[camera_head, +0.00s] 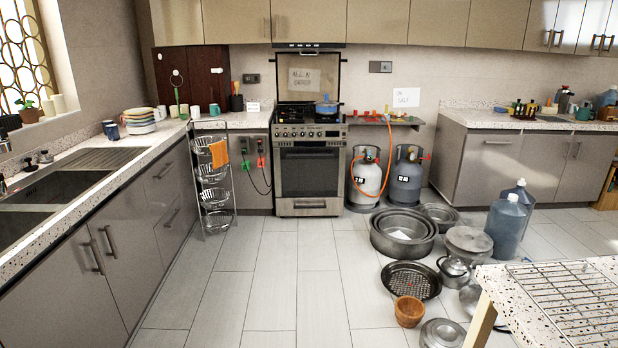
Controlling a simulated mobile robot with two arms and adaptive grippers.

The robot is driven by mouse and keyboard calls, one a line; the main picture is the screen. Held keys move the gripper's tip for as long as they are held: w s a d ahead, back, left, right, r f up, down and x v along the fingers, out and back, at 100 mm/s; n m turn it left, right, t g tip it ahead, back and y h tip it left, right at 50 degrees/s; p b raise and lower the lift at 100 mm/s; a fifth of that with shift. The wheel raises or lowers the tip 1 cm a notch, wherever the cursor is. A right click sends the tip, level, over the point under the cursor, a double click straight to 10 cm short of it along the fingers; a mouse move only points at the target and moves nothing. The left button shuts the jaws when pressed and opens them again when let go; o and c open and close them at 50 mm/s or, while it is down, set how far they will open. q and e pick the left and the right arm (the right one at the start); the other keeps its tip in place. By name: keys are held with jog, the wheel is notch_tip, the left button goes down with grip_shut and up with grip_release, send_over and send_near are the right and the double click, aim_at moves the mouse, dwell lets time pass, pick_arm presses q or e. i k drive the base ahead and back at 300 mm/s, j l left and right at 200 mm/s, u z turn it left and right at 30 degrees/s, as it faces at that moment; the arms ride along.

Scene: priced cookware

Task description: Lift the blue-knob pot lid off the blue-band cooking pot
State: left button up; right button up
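A small blue pot (327,109) sits on the right part of the stove top (309,118) against the far wall. A small blue knob (326,97) shows at its top, so a lid appears to rest on it; at this distance I cannot make out the lid's edge. A handle seems to stick out to the pot's right. Neither of my grippers is in view.
Gas cylinders (367,178) stand right of the stove. The tiled floor (290,270) before the oven is clear.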

aim_at(326, 102)
jog(key=i, duration=5.2)
